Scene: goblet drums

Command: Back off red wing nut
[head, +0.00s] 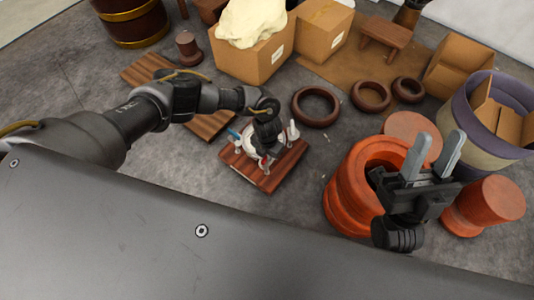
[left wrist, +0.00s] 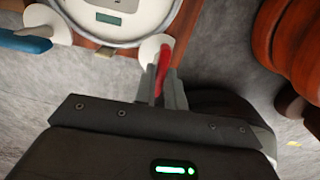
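The red wing nut (left wrist: 162,68) sits by a round white post (left wrist: 153,47) at the edge of a wooden board (head: 250,174). My left gripper (left wrist: 163,88) is over the board, its two fingers close together with the red wing nut between them. In the head view my left gripper (head: 266,148) largely hides the nut. A blue wing nut (left wrist: 26,40) is at the left in the wrist view, by another white post. A round white device with a small display (left wrist: 110,18) lies between the posts. My right gripper (head: 432,162) is open and empty.
An orange hollow drum body (head: 345,192) stands under my right gripper, with orange pieces (head: 490,203) beside it. Dark rings (head: 316,105) lie on the floor behind the board. Cardboard boxes (head: 252,62) stand at the back.

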